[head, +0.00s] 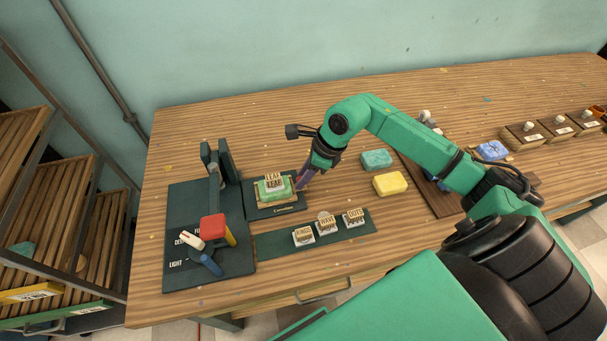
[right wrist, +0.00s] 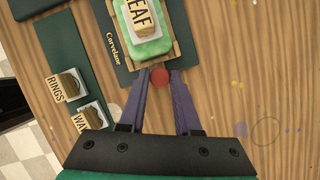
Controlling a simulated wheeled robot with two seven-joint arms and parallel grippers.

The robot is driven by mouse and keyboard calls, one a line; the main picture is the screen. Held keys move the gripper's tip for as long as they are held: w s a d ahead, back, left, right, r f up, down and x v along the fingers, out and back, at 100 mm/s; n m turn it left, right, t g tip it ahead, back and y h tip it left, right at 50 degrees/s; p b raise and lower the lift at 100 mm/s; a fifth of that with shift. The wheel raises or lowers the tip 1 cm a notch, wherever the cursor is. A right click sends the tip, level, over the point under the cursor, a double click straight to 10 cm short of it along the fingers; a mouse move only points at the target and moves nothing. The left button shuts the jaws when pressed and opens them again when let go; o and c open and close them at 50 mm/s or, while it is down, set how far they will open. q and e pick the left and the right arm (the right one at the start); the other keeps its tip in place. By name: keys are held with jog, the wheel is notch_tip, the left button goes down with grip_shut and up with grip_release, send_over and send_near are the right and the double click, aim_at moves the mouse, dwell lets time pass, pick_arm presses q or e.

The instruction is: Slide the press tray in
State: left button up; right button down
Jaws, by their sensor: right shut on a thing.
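The press tray (head: 262,202) is a small wooden tray on a dark pad marked "Corvelane", just right of the press (head: 225,165). It holds a green soap (head: 266,194) with a LEAF stamp (head: 274,182) on top. In the right wrist view the tray (right wrist: 176,48) has a red knob (right wrist: 160,76) at its near end. My right gripper (head: 299,184) is at the tray's right end. Its purple fingers (right wrist: 160,80) are shut on the red knob, one on each side. The press has a dark base and upright. My left gripper is not in view.
Red, yellow, white and blue lever handles (head: 213,228) stand at the press's front. RINGS, WAVE and DOTS stamps (head: 326,223) stand on a green mat (head: 270,246) in front of the tray. Teal (head: 377,160) and yellow (head: 390,183) soaps lie to the right. Shelves (head: 30,230) stand left of the table.

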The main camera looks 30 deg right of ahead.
aim_at(256, 195)
jog(key=shift+w+r, duration=0.1)
dwell(0.7)
jog(key=w+a, duration=0.1)
jog(key=a, duration=0.3)
jog(key=w+a+b, duration=0.1)
jog(key=a, duration=0.3)
jog(key=w+a+b, duration=0.1)
jog(key=a, duration=0.2)
jog(key=shift+a, duration=0.5)
jog(key=c, duration=0.7)
grip_release()
jog(key=shift+o, duration=0.3)
jog(key=shift+a, duration=0.1)
